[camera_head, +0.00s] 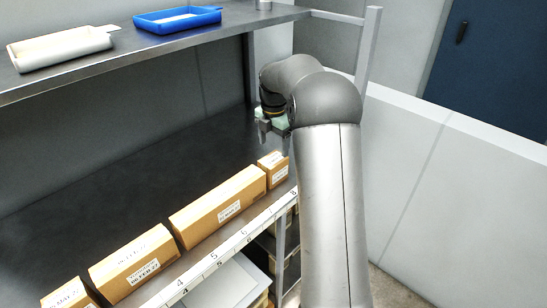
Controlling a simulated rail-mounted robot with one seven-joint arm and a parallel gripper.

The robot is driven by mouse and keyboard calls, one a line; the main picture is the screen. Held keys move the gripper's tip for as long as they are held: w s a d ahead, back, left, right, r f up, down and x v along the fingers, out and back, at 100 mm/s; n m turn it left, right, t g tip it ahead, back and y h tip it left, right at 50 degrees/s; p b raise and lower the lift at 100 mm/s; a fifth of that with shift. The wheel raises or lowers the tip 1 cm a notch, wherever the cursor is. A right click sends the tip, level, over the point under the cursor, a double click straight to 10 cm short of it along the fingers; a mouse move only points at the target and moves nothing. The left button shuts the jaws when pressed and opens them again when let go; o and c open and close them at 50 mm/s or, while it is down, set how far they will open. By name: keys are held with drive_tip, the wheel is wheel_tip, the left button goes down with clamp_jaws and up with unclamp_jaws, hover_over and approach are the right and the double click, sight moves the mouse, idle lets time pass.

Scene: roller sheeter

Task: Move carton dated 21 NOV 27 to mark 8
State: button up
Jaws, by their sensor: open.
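Several brown cartons stand in a row along the front of the dark shelf (120,165). One carton (132,262) has a label that seems to read 06 FEB 27. A long carton (218,206) stands right of it, its date too small to read. A small carton (273,170) stands at the right end, close to mark 8 (293,194); its date is unreadable. Another carton (68,295) is cut off at the lower left. No label clearly reads 21 NOV 27. My gripper (272,138) is open above and behind the small carton, partly hidden by my arm.
A numbered strip (215,257) runs along the shelf's front edge. An upper shelf (150,50) holds a white tray (60,48) and a blue tray (178,19). A post stands at the right. The shelf behind the cartons is clear.

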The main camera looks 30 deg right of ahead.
drive_tip(key=shift+r, duration=1.6)
drive_tip(key=s+a+r+m, duration=0.2)
drive_tip(key=s+a+m, duration=1)
drive_tip(key=s, duration=0.5)
drive_tip(key=s+a+f+m, duration=0.2)
drive_tip(key=s+m, duration=0.3)
drive_tip(key=s, duration=0.4)
drive_tip(key=s+a+f+m, duration=0.3)
drive_tip(key=s+a+m, duration=0.1)
drive_tip(key=s, duration=0.4)
drive_tip(key=shift+s+f+m, duration=0.35)
drive_tip(key=shift+m, duration=0.05)
